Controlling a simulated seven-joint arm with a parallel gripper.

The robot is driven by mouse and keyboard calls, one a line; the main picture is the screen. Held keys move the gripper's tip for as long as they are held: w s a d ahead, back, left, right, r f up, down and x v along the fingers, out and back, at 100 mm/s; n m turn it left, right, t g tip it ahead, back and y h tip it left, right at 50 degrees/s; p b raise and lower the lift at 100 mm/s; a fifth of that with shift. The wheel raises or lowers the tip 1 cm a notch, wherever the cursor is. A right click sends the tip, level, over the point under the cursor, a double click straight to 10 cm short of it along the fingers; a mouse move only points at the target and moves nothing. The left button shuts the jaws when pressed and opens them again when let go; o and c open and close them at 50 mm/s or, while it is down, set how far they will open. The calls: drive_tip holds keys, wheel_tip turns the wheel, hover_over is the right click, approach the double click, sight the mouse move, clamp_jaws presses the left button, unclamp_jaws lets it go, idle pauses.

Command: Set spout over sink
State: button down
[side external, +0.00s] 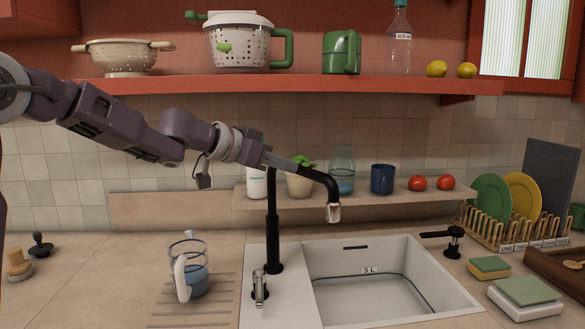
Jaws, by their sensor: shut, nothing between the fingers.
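The black faucet has an upright column (272,235) at the left of the sink. Its curved spout (325,180) reaches right, and its pale tip (333,212) hangs in front of the back shelf, above the sink area. The light grey sink (380,285) is set in the counter below and right of it. My gripper (292,162) comes in from the upper left and is shut with nothing in it. Its tips are at the top of the spout, overlapping it in the picture; whether they touch it I cannot tell. The fingers are partly hard to make out.
A glass jug (188,270) stands on the drainboard, left of a metal lever (260,288). A black dispenser (445,238), sponge (490,267) and dish rack (510,232) are at the right. The low shelf (300,204) behind holds pots and tomatoes. The upper shelf (290,85) overhangs.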

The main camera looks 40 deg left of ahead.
sight(305, 169)
drive_tip(key=shift+x, duration=1.2)
drive_tip(key=shift+d, duration=0.1)
drive_tip(key=shift+w+d, duration=0.3)
drive_tip(key=shift+w, duration=0.4)
drive_tip(key=w+n+y, duration=0.5)
drive_tip(key=w+y, duration=0.1)
drive_tip(key=w, duration=0.5)
drive_tip(key=shift+n+y, duration=0.3)
drive_tip(key=shift+n, duration=0.1)
drive_tip(key=shift+w+r, duration=0.15)
drive_tip(key=shift+r, duration=0.05)
